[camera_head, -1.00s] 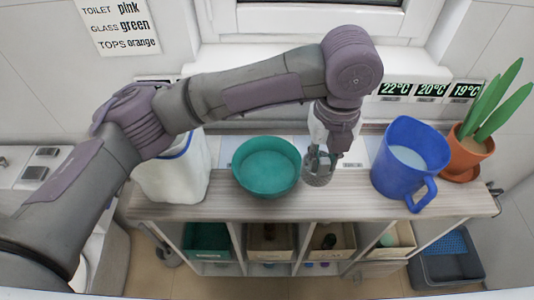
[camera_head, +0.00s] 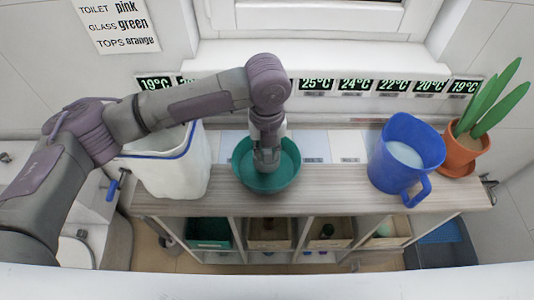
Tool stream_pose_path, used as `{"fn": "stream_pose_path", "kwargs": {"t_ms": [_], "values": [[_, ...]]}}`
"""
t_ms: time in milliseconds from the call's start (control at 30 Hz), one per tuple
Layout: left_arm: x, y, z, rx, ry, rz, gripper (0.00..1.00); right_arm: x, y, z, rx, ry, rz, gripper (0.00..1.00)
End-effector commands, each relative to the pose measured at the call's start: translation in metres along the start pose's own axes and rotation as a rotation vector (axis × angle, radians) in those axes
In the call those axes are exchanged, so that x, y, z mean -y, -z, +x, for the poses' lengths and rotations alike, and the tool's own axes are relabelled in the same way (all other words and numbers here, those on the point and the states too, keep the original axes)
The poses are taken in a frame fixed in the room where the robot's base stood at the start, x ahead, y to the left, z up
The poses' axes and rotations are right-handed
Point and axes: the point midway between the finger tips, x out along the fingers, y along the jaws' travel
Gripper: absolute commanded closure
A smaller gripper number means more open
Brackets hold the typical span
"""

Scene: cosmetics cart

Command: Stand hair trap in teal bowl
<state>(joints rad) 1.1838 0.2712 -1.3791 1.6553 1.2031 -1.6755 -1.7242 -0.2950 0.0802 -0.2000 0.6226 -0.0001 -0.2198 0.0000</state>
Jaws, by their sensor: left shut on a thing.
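The teal bowl (camera_head: 284,178) stands on the wooden top of the shelf unit, between a white bin and a blue jug. My left gripper (camera_head: 266,165) points down over and into the middle of the bowl. It is shut on the hair trap, which is mostly hidden by the gripper and hard to make out. I cannot tell whether the hair trap touches the bowl's bottom. My right gripper is not in view.
The white bin (camera_head: 170,172) with a blue rim stands left of the bowl. The blue jug (camera_head: 403,165) and a potted plant (camera_head: 462,147) stand at the right. The shelf top (camera_head: 330,197) is clear between bowl and jug. Temperature displays line the back.

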Motion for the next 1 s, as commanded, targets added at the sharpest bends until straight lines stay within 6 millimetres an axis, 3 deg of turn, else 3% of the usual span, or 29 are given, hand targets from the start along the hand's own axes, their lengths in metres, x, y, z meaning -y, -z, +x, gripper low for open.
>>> {"fn": "stream_pose_path", "kwargs": {"t_ms": [200, 533, 567, 700, 1000], "values": [[-0.001, 0.0, 0.027, 0.0, -0.002, -0.001, 1.0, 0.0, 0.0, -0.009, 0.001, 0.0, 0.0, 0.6], [0.0, 0.0, 0.032, 0.0, -0.002, -0.001, 1.0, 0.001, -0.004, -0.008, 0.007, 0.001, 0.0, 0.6], [0.0, 0.0, 0.032, 0.0, -0.002, -0.001, 0.76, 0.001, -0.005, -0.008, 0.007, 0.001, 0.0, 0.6], [0.0, 0.0, 0.031, 0.0, -0.002, 0.0, 0.53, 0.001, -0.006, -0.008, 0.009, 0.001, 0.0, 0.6], [0.0, 0.0, 0.03, 0.001, -0.001, 0.0, 0.53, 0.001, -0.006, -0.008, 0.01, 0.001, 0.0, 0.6]]}}
